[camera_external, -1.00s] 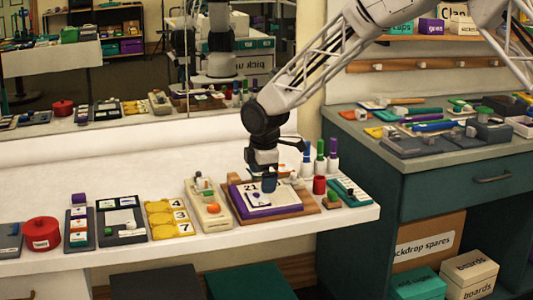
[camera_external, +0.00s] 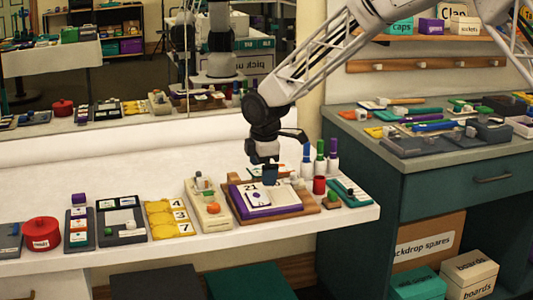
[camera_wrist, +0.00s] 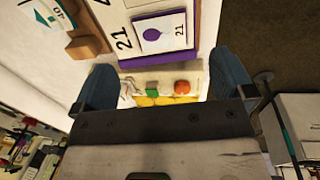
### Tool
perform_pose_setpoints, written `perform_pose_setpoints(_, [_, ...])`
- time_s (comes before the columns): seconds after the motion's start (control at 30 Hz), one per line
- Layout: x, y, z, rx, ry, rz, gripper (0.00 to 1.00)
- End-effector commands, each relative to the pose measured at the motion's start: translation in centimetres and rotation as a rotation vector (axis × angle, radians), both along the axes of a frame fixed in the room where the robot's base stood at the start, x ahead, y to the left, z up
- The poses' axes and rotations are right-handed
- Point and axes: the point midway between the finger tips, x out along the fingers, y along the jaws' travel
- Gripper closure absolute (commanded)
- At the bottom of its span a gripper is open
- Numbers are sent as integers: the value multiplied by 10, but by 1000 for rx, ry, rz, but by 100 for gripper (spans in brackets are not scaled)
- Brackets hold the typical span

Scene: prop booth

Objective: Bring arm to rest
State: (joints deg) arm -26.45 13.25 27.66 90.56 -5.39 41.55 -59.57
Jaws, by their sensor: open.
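My gripper (camera_external: 268,174) hangs above the right part of the white shelf, over a purple block with a white card (camera_external: 257,196) marked 21 on a wooden board. In the wrist view my gripper (camera_wrist: 165,90) shows two blue fingers wide apart with nothing held between them. The card with a purple balloon picture (camera_wrist: 163,32) lies beyond the fingers. In the external view the fingers are small and partly dark against the card.
A teal cabinet with a cluttered top (camera_external: 450,170) stands at right. A mirror (camera_external: 140,60) is behind.

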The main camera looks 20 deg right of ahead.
Motion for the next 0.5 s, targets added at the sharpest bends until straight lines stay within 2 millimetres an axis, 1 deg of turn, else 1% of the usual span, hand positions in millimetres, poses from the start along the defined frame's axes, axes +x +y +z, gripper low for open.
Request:
perform_pose_setpoints(0.17, [-4,-11,11,5,-2,-29,0])
perform_pose_setpoints(0.27, [-10,-24,25,11,-5,-67,0])
perform_pose_setpoints(0.37, [-18,-43,44,20,-9,-120,0])
perform_pose_setpoints(0.5, [-36,-75,73,35,-13,-214,0])
